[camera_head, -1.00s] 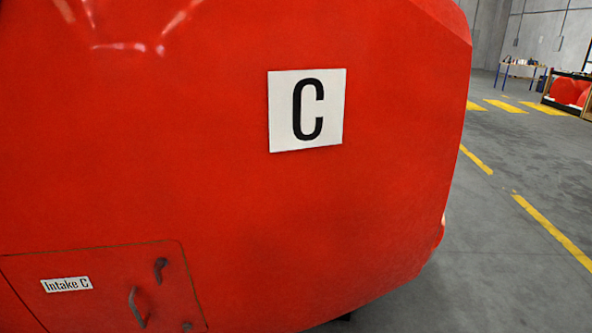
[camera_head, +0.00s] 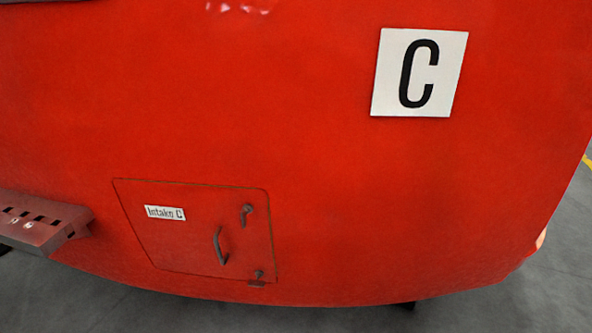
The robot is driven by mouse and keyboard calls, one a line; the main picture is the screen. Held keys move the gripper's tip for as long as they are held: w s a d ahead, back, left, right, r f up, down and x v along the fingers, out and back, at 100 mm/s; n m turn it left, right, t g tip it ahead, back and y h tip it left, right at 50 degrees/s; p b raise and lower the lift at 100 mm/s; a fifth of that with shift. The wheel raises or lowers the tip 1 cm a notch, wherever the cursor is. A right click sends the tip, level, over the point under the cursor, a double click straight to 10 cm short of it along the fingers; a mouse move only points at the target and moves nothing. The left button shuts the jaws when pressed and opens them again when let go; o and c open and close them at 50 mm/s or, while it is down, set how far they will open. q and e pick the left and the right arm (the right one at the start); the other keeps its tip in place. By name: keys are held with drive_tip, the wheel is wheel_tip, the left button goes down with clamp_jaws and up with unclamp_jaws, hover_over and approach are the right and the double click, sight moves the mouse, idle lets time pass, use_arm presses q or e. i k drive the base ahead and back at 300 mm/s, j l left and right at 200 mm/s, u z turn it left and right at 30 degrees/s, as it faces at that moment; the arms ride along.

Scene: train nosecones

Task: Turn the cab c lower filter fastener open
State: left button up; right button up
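The red cab nosecone (camera_head: 300,130) fills most of the head view and carries a white sign with a black C (camera_head: 419,72). Low on it is a closed intake panel (camera_head: 180,240) with a small "Intake C" label (camera_head: 165,213). The panel has a dark curved handle (camera_head: 219,246), an upper fastener (camera_head: 246,212) near its top right corner, and a lower fastener (camera_head: 259,275) near its bottom right corner. The lower fastener is small, and its exact turn is hard to tell. Neither of my grippers is in view.
A red step with dark slots (camera_head: 42,222) juts out at the left, beside the panel. Grey floor (camera_head: 120,300) shows below the nosecone and at the right edge. No loose object stands in front of the panel.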

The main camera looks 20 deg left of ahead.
sight(257, 283)
drive_tip(key=u, duration=1.3)
